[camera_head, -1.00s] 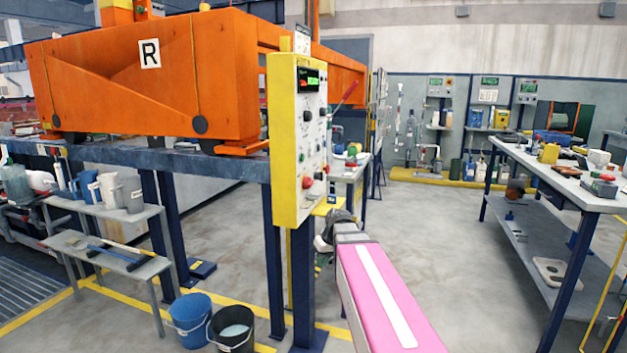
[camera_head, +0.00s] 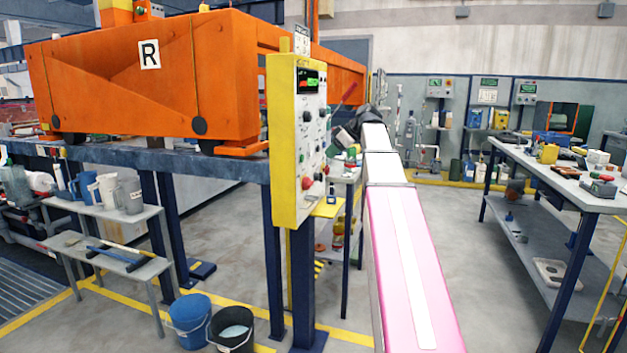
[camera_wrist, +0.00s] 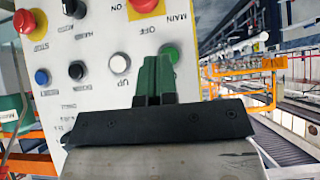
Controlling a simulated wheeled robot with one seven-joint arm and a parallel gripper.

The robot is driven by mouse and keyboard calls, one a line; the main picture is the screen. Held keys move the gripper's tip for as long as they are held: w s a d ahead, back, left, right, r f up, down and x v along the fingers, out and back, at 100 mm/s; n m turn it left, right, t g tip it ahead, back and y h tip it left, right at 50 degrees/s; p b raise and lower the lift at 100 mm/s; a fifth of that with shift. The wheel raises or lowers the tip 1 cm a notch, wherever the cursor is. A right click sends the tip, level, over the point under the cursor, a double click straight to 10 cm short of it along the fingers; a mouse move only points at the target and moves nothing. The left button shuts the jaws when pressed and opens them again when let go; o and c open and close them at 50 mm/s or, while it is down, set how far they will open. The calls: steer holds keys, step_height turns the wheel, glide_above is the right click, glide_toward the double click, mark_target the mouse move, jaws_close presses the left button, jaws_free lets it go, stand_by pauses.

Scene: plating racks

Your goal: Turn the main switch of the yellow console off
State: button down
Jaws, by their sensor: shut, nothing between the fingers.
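The yellow console (camera_head: 283,140) stands upright on a blue post, its pale panel facing right, with a small lit display near the top. In the wrist view the panel (camera_wrist: 95,95) fills the left and middle, with several buttons and knobs. A red control (camera_wrist: 143,5) beside the MAIN, ON and OFF lettering is cut by the top edge; its setting cannot be told. My gripper (camera_wrist: 155,78) has its green fingers together and empty, in front of the panel below the OFF lettering. Contact with the panel cannot be told. In the head view my dark wrist is right of the console.
A large orange carrier (camera_head: 130,80) stands behind the console. Buckets (camera_head: 190,318) sit on the floor below left. A workbench (camera_head: 560,175) stands at right, with open floor between.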

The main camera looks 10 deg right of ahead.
glide_toward(308, 185)
steer(key=w+a+f, duration=0.3)
steer(key=a, duration=0.1)
steer(key=shift+a+f, duration=0.1)
steer(key=shift+f, duration=0.7)
steer(key=shift+s+a+f+n+t+h, duration=0.2)
steer(key=shift+n+t+h, duration=0.25)
steer(key=shift+t, duration=0.35)
steer(key=shift+s+a+f+n+t+h, duration=0.15)
steer(key=shift+s+f+n+t+h, duration=0.3)
steer(key=shift+n+t, duration=0.5)
step_height(308, 185, down, 3)
steer(key=n+t, duration=0.1)
steer(key=t, duration=0.2)
steer(key=n+t+h, duration=0.1)
steer(key=n+t, duration=0.1)
steer(key=t, duration=0.1)
steer(key=shift+w+f+n, duration=0.15)
steer(key=shift+w+n, duration=0.05)
steer(key=shift+n, duration=0.1)
steer(key=shift+w+f, duration=0.25)
steer(key=shift+f, duration=0.3)
